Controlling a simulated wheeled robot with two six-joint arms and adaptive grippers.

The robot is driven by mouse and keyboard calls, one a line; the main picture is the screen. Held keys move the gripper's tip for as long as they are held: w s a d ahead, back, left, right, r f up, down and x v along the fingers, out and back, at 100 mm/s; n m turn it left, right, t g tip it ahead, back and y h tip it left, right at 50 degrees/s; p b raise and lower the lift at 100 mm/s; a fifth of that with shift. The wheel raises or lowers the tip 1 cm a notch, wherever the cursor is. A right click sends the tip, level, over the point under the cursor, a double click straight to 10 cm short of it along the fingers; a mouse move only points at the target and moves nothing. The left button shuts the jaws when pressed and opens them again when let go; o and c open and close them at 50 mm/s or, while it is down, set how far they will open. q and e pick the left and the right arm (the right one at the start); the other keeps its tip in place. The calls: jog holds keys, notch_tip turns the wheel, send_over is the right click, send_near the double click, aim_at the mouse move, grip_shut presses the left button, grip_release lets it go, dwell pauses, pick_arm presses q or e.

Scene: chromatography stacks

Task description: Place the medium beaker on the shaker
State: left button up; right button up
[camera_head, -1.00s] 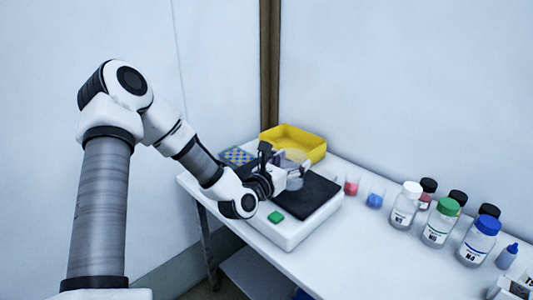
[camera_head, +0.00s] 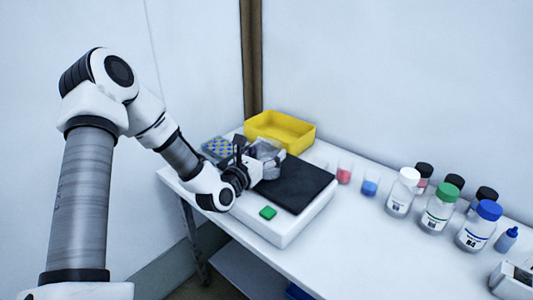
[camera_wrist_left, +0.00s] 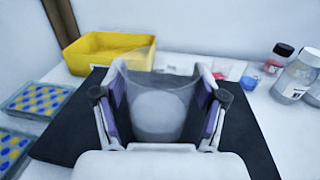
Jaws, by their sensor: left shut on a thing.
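A clear glass beaker (camera_wrist_left: 158,105) is between the two fingers of my left gripper (camera_wrist_left: 160,108) in the left wrist view. The fingers are shut on its sides. In the head view the beaker (camera_head: 268,152) shows at the end of my left arm, over the shaker's back part. The shaker (camera_head: 288,222) is a white box with a black top plate (camera_head: 304,185) and a green button (camera_head: 268,212). The black plate (camera_wrist_left: 75,148) also spreads below the beaker in the left wrist view. I cannot tell whether the beaker's base touches the plate. My right gripper is out of view.
A yellow tray (camera_head: 281,118) stands behind the shaker. A blue-and-yellow rack (camera_head: 217,146) is at its left. Small beakers with red (camera_head: 344,175) and blue (camera_head: 370,187) contents stand at its right, then several capped bottles (camera_head: 438,212). The table's front middle is clear.

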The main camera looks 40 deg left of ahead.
pick_arm(q)
jog(key=shift+a+f, duration=0.15)
jog(key=shift+f, duration=0.05)
jog(key=o, duration=1.4)
jog(key=shift+r, duration=0.1)
jog(key=shift+r, duration=0.2)
jog(key=s, duration=0.6)
jog(key=shift+s+p, duration=0.3)
jog(key=shift+p, duration=0.1)
jog(key=s, duration=0.1)
jog(key=s+p, duration=0.1)
jog(key=s, duration=0.1)
jog(key=s+p, duration=0.1)
jog(key=s, duration=0.1)
jog(key=shift+s+d+f, duration=0.1)
jog(key=shift+s+d, duration=0.1)
jog(key=shift+d, duration=0.2)
